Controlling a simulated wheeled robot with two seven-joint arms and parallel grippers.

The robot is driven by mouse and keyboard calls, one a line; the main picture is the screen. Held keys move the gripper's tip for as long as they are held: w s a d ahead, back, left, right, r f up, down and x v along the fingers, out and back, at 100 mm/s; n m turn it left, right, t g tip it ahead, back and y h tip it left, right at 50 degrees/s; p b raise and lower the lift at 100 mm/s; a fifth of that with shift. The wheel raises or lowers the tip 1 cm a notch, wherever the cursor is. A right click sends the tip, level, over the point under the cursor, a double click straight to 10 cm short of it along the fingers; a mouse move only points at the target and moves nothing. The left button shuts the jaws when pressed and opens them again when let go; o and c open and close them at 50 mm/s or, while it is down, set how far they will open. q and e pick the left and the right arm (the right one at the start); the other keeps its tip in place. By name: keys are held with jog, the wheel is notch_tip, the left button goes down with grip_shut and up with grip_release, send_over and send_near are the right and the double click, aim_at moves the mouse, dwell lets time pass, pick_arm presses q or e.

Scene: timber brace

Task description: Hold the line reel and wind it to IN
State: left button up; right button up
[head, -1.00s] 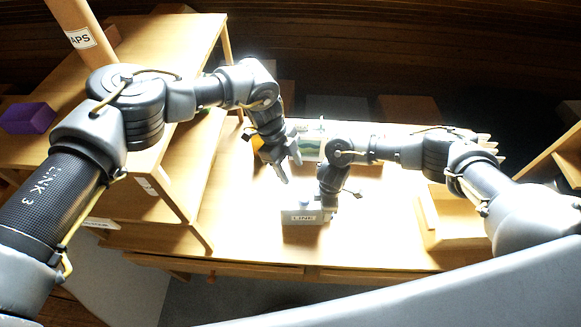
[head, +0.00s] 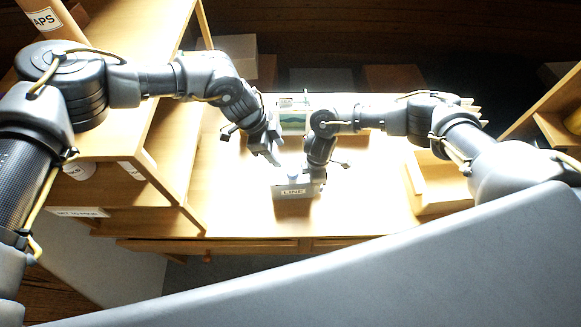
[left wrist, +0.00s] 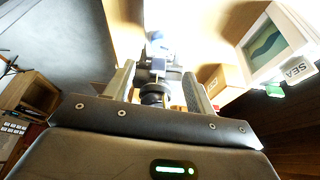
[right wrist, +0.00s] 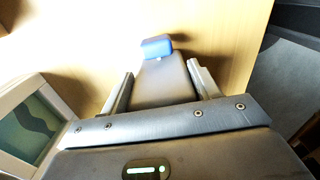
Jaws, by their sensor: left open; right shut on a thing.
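The line reel (head: 297,191) is a grey box with a LINE label, near the front of the bench in the head view. My right gripper (head: 311,176) is shut on it from above. In the right wrist view the reel's grey body (right wrist: 162,84) sits between the fingers, with a blue knob (right wrist: 156,47) at its far end. My left gripper (head: 273,158) is open and empty, just up and left of the reel. The IN mark cannot be made out.
A white-framed box with a green sea picture (head: 293,120) stands behind my grippers; a SEA label (left wrist: 299,68) is beside it in the left wrist view. A wooden shelf unit (head: 165,150) stands left. A wooden tray (head: 440,188) lies right. The bench between is mostly clear.

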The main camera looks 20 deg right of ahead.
aim_at(293, 171)
pick_arm(q)
jog(key=x, duration=1)
jog(key=shift+d+f, duration=0.1)
jog(key=shift+f, duration=0.25)
